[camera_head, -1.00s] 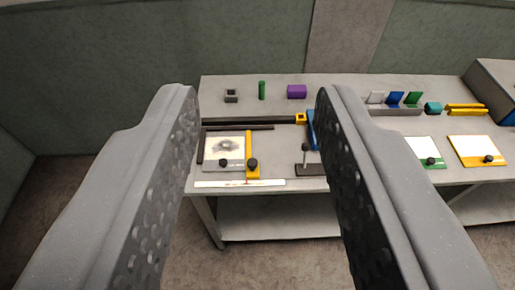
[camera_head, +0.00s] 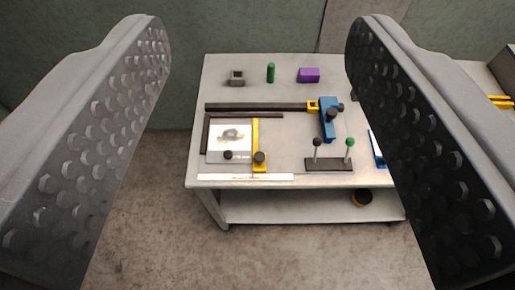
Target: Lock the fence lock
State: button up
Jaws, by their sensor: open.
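My gripper (camera_head: 258,32) is open and empty, with its two grey fingers wide apart at the left and right of the view. Beyond and below them, on the table, a yellow bar (camera_head: 256,135) with a black knob (camera_head: 260,158) at its near end stands along the right side of a pale plate (camera_head: 231,136). A dark rail (camera_head: 255,107) runs behind it to a yellow block (camera_head: 313,105) and a blue piece (camera_head: 327,119) with black knobs. I cannot tell from the picture which knob is the fence lock or whether it is locked. Nothing touches my gripper.
The grey table (camera_head: 345,72) also bears a dark block (camera_head: 237,77), a green cylinder (camera_head: 271,73) and a purple block (camera_head: 308,75). A dark base (camera_head: 330,164) holds two upright knobbed pins at the front right. A white strip (camera_head: 245,177) lies along the front edge.

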aim_at(317, 141)
jog(key=z, duration=0.95)
jog(key=k, duration=1.35)
jog(key=z, duration=0.55)
jog(key=i, duration=1.2)
jog(key=u, duration=0.7)
jog(key=i, duration=1.15)
jog(key=u, duration=0.8)
